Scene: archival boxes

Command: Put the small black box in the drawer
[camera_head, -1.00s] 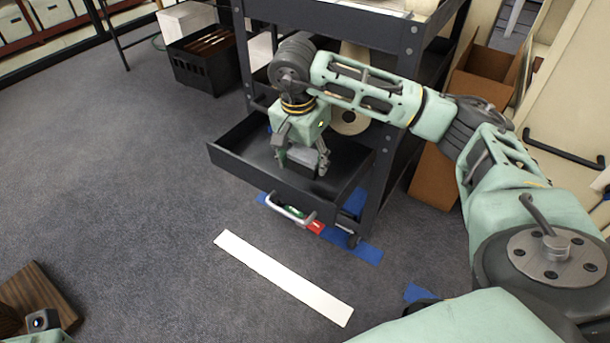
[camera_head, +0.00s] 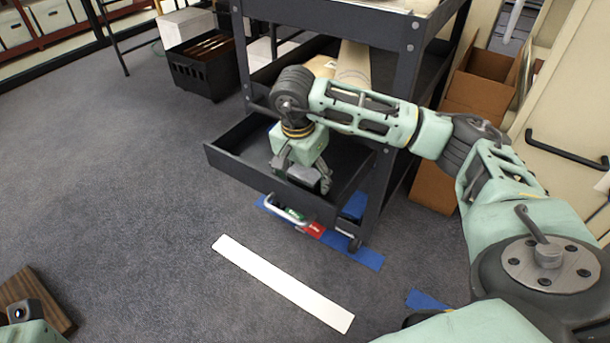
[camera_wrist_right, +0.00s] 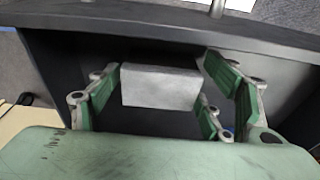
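The small black box (camera_head: 303,175) is between the fingers of my right gripper (camera_head: 302,172), inside the outline of the open drawer (camera_head: 238,166). In the right wrist view the top of the box (camera_wrist_right: 160,87) looks light grey. The drawer's front wall (camera_wrist_right: 170,28) runs across the top of that view. The underside of the box is hidden, so I cannot tell whether it touches the drawer floor. My left gripper's fingers are out of view.
The drawer belongs to a dark cart (camera_head: 395,90) with upright posts. A metal handle (camera_head: 287,212) is on the drawer front. A white strip (camera_head: 282,284) and blue tape (camera_head: 352,250) lie on the carpet. Cardboard boxes (camera_head: 482,85) stand right of the cart.

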